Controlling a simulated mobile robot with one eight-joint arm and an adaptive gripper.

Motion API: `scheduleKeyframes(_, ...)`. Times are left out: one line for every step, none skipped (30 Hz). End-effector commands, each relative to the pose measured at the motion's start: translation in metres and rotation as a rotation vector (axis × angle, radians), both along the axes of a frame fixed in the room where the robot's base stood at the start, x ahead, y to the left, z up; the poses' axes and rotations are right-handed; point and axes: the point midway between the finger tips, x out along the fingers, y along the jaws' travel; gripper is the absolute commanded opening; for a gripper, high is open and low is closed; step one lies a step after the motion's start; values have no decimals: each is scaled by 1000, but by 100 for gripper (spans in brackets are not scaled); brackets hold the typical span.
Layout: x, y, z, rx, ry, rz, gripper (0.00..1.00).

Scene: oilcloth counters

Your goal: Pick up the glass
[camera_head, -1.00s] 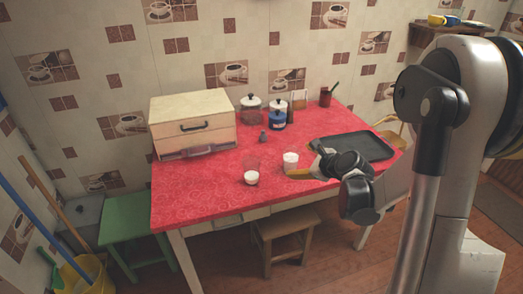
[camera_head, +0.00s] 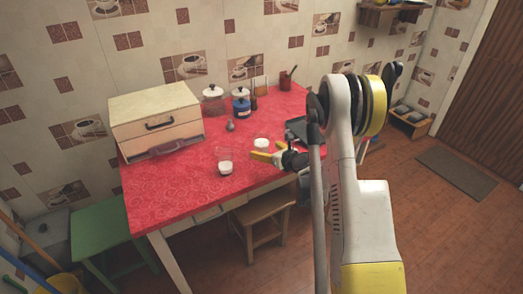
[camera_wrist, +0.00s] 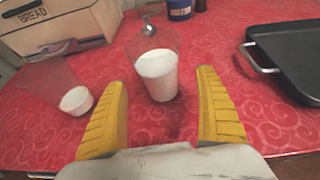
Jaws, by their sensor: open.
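A clear glass with white contents (camera_wrist: 158,75) stands upright on the red table, straight ahead of my gripper in the wrist view. It also shows in the head view (camera_head: 262,143). My gripper (camera_wrist: 162,82) is open, with one yellow finger on each side of this glass in the picture. I cannot tell whether the glass is between the fingertips or just beyond them. My gripper (camera_head: 264,154) appears low at the glass in the head view. A second clear glass with less white in it (camera_wrist: 76,99) stands to the left, outside the left finger; it also shows in the head view (camera_head: 225,168).
A bread box (camera_head: 155,118) stands at the back left. A dark tray (camera_wrist: 292,50) with a metal handle lies to the right. A small grey shaker (camera_head: 230,126) and several jars (camera_head: 241,104) stand behind. A stool (camera_head: 262,212) is at the table's front.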

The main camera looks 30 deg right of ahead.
Motion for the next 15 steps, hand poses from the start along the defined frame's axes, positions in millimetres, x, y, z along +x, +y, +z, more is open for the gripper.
scheduleKeyframes(9,1,-8,0,0,2,83)
scheduleKeyframes(14,1,-9,1,-1,2,83)
scheduleKeyframes(20,2,-11,1,0,2,83)
scheduleKeyframes(24,2,-12,0,0,2,83)
scheduleKeyframes(27,2,-13,-1,0,1,83)
scheduleKeyframes(31,2,-14,-1,0,2,83)
scheduleKeyframes(33,2,-15,-1,0,1,83)
scheduleKeyframes(34,2,-15,-1,0,1,83)
scheduleKeyframes(35,2,-15,-1,0,0,83)
scheduleKeyframes(36,3,-14,-1,0,0,83)
scheduleKeyframes(36,2,-14,-1,0,0,83)
scheduleKeyframes(36,2,-14,-1,0,0,83)
scheduleKeyframes(35,2,-14,-1,0,0,83)
scheduleKeyframes(35,2,-13,-1,0,0,83)
scheduleKeyframes(35,2,-13,-1,0,0,81)
